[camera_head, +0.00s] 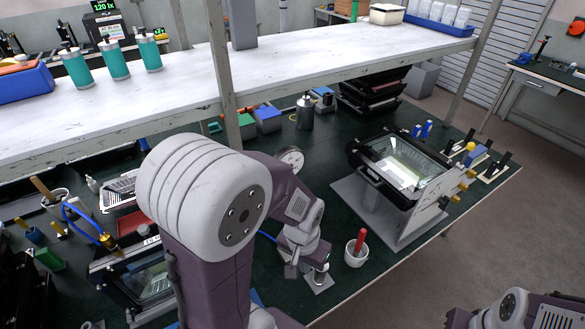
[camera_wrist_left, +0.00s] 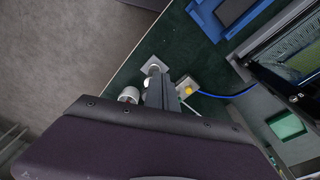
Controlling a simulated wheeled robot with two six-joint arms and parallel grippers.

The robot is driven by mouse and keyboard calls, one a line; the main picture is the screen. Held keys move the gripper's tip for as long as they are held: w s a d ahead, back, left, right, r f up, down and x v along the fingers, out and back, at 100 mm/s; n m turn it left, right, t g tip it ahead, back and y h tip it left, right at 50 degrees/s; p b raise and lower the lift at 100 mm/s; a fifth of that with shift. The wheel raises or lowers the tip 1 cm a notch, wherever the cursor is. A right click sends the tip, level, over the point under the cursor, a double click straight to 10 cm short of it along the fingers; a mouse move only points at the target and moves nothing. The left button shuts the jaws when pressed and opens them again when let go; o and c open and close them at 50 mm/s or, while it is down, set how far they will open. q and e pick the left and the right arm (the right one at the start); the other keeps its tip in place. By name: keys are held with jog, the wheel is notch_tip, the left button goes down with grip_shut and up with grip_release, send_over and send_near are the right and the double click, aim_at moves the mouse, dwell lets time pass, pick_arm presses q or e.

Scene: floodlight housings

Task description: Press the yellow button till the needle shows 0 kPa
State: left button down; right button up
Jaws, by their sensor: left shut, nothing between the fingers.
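The yellow button (camera_wrist_left: 188,90) sits on a small pale box in the left wrist view, just right of my left gripper's fingers (camera_wrist_left: 162,92). The fingers are shut and empty; I cannot tell whether they touch the button. In the head view my left gripper (camera_head: 291,267) points down near the table's front edge, and the button is hidden behind my arm. A round white dial (camera_head: 292,158) shows partly above my left forearm in the head view; its needle is too small to read. My right arm shows at the lower right, its gripper out of frame.
A small post on a square plate (camera_head: 318,281) stands close to my left gripper. A white cup with a red handle (camera_head: 356,252) is right of it. A floodlight housing (camera_head: 405,165) stands further right. A blue hose (camera_wrist_left: 240,93) runs beside the button box.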

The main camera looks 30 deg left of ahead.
pick_arm(q)
jog(key=w+a+f+m+b, duration=0.1)
jog(key=w+a+m, duration=0.5)
jog(key=m, duration=0.7)
jog(key=w+a+m, duration=0.3)
jog(key=w+m, duration=0.5)
jog(key=m, duration=0.4)
jog(key=shift+n+g, duration=0.6)
jog(key=shift+n, duration=0.1)
jog(key=a+f, duration=0.1)
jog(key=f, duration=0.5)
jog(key=a+f, duration=0.2)
jog(key=f, duration=0.4)
jog(key=s+a+f+p, duration=0.1)
jog(key=f, duration=0.5)
jog(key=shift+a, duration=0.15)
jog(key=shift+f, duration=0.1)
